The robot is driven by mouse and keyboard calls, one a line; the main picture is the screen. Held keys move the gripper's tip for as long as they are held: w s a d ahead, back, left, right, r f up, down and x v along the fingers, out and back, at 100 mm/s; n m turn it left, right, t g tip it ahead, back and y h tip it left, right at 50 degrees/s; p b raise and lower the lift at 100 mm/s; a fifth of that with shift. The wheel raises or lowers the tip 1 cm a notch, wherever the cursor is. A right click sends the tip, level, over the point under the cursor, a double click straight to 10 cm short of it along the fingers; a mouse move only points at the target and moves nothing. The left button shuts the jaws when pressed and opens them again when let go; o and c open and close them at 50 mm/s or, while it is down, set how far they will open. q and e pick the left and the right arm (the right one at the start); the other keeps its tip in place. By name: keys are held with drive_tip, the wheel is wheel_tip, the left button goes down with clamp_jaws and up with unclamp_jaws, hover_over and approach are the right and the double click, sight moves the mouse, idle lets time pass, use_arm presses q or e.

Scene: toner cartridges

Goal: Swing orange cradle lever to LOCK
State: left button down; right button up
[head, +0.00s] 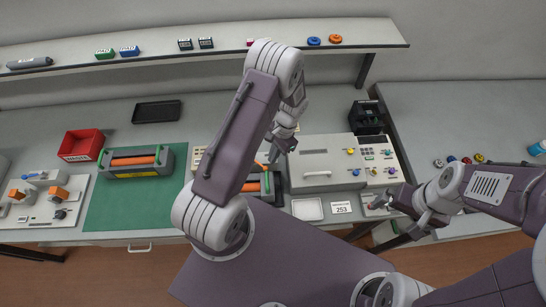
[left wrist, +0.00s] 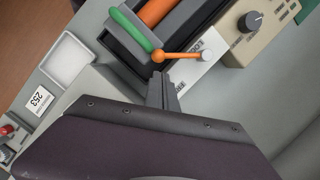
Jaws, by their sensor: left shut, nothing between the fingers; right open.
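The orange lever (left wrist: 180,56) shows in the left wrist view on the end of a dark cradle (left wrist: 118,45), with an orange pivot at one end and a pale knob at the other. The cradle holds an orange roller (left wrist: 153,12) and a green strip (left wrist: 130,27). In the head view the lever (head: 261,166) is partly hidden by my left arm. My right gripper (head: 382,221) is open and empty at the right.
A beige box with a dark knob (left wrist: 250,21) stands close to the lever. A grey machine (head: 322,160) is right of the cradle, with a white tray (head: 307,209) and a 253 card (head: 341,208) in front. Another cartridge (head: 137,161) lies on the green mat (head: 125,207).

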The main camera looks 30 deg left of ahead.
use_arm(q)
drive_tip(key=shift+w+r, duration=0.15)
drive_tip(key=shift+r, duration=0.15)
drive_tip(key=b+v, duration=0.2)
drive_tip(key=v, duration=0.6)
drive_tip(key=shift+r, duration=0.2)
